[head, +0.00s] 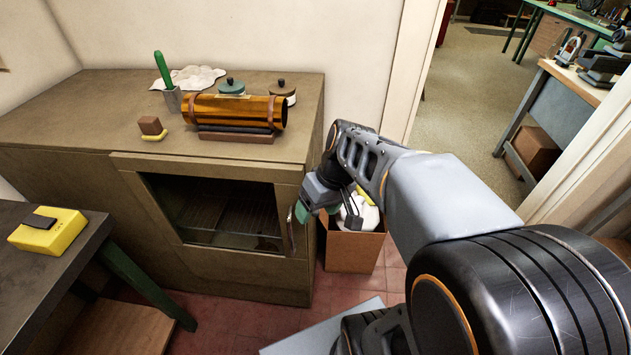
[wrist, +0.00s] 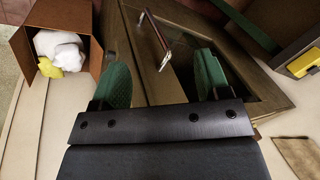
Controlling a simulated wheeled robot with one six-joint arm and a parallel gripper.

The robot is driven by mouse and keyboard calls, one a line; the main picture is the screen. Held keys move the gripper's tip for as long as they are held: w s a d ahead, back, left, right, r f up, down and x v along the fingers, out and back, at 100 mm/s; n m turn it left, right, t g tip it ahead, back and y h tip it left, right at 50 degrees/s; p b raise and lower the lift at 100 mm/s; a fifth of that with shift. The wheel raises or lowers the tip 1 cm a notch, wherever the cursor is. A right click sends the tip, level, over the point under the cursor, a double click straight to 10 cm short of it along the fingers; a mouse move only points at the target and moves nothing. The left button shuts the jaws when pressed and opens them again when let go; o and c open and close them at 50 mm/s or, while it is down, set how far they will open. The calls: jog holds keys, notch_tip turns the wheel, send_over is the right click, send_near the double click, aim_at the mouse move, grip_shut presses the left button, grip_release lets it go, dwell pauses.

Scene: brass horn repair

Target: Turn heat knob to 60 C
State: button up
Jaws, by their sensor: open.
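I cannot make out a heat knob or any dial marks in either view. A brown cabinet (head: 60,165) has a dark-windowed door (head: 215,252) in its front, with a metal bar handle (head: 291,232) at the door's right side. My gripper (head: 312,209) is at the cabinet's right front corner, close to this handle. In the wrist view my gripper (wrist: 163,78) has its two green pads apart with nothing held between them. The handle (wrist: 156,42) shows beyond the pads, between them in the picture. My arm hides part of the area right of the cabinet.
A brass tube (head: 235,112) lies on a support on the cabinet top, near small jars and a white cloth (head: 190,78). An open box (head: 352,252) with white cloths stands right of the cabinet. A dark bench (head: 45,280) with a yellow device (head: 48,230) is at left.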

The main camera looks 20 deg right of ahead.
jog(key=w+d+f+n+t+y+b, duration=0.4)
jog(key=w+d+f+y+b, duration=0.15)
jog(key=d, duration=0.45)
jog(key=w+d+f+n+t+y+b, duration=0.45)
jog(key=w+d+y+b, duration=0.2)
jog(key=d, duration=0.35)
jog(key=shift+m+g, duration=0.25)
jog(key=x, duration=0.8)
jog(key=p+x, duration=0.1)
jog(key=x, duration=0.3)
jog(key=shift+w+a+f, duration=0.15)
jog(key=shift+w+f, duration=0.1)
jog(key=shift+f, duration=0.1)
jog(key=shift+c, duration=0.3)
jog(key=c, duration=0.8)
jog(key=shift+c, duration=0.2)
